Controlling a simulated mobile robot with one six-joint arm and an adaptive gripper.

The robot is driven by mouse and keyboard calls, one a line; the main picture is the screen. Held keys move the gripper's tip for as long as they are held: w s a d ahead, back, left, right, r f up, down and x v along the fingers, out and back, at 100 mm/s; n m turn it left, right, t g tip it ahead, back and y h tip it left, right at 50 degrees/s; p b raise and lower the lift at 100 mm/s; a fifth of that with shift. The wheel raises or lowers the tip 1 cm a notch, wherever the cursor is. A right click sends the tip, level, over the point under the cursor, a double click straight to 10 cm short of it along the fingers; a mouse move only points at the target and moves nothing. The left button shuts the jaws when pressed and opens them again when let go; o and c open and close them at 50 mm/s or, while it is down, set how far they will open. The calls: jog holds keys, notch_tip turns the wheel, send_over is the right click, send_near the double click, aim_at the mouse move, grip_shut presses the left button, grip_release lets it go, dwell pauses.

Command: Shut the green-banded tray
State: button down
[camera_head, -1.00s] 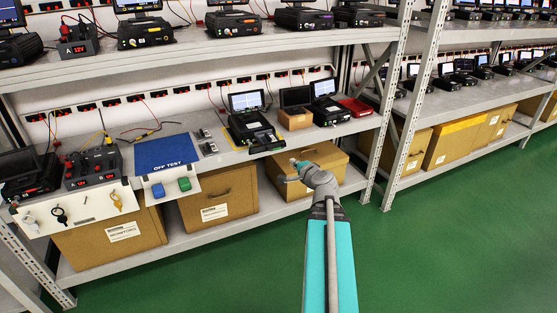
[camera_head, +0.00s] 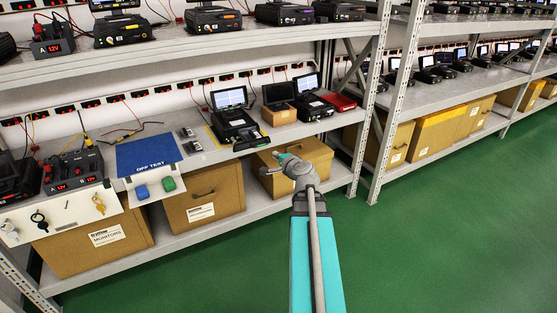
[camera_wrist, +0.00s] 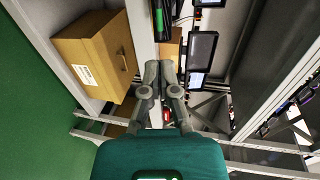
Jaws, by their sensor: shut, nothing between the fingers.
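On the middle shelf, a black unit (camera_head: 232,124) with a raised lit screen has a dark tray (camera_head: 251,143) standing out at its front, at the shelf edge. In the wrist view a black part with a green stripe (camera_wrist: 160,20) shows at the top, just beyond my fingers; it appears to be this tray. The green band cannot be made out in the head view. My gripper (camera_head: 281,157) is shut and empty. In the head view it appears right of and slightly below the tray, in front of a cardboard box. The wrist view (camera_wrist: 160,66) shows its fingers together, apart from the tray.
A small brown box (camera_head: 279,116), another screened unit (camera_head: 312,106) and a red box (camera_head: 341,102) stand to the right. A blue OFF TEST mat (camera_head: 148,154) lies left. Cardboard boxes (camera_head: 202,194) fill the lower shelf. A rack upright (camera_head: 370,90) stands right. The green floor is clear.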

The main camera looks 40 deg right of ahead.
jog(key=b, duration=0.2)
send_near(252, 133)
notch_tip(252, 133, down, 2)
jog(key=s, duration=0.2)
jog(key=shift+w+a+f, duration=0.2)
jog(key=shift+a, duration=0.05)
jog(key=x, duration=0.4)
jog(key=r+x, duration=0.1)
jog(key=x, duration=0.3)
jog(key=r+x, duration=0.1)
jog(key=x, duration=0.3)
jog(key=shift+w+d+r, duration=0.25)
jog(key=shift+w, duration=0.1)
jog(key=shift+s+a+r, duration=0.15)
jog(key=shift+s+a, duration=0.15)
jog(key=shift+s, duration=0.25)
jog(key=p+v, duration=0.3)
jog(key=v, duration=1)
jog(key=shift+d, duration=0.15)
